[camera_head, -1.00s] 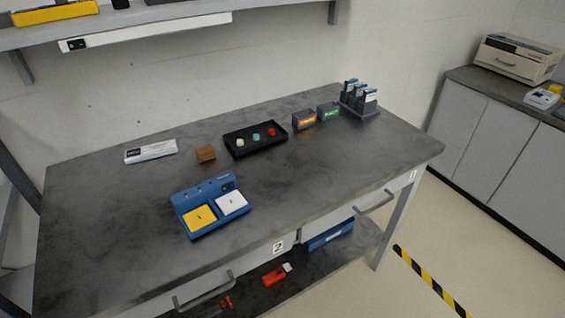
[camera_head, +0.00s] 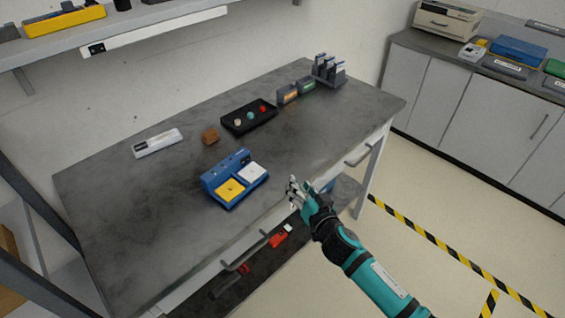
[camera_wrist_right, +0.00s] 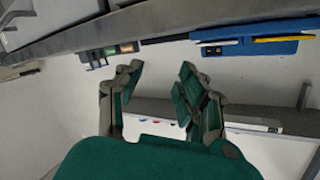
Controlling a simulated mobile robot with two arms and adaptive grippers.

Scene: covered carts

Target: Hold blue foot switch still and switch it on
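The blue foot switch (camera_head: 235,179) rests on the grey workbench (camera_head: 165,224), with a yellow pad at its front left and a white pad at its right. It also shows in the right wrist view (camera_wrist_right: 232,47) at the upper right. My right gripper (camera_head: 294,190) is in the head view just past the bench's front edge, to the right of the switch and apart from it. In the right wrist view the gripper (camera_wrist_right: 155,85) has its fingers spread with nothing between them. My left gripper is not in view. The switch's own on/off control is too small to read.
Behind the switch are a black tray (camera_head: 249,118) with small coloured knobs, a brown block (camera_head: 210,136) and a white device (camera_head: 157,143). Small boxes (camera_head: 287,94) and a rack (camera_head: 328,72) stand at the far right. The bench's front left is clear.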

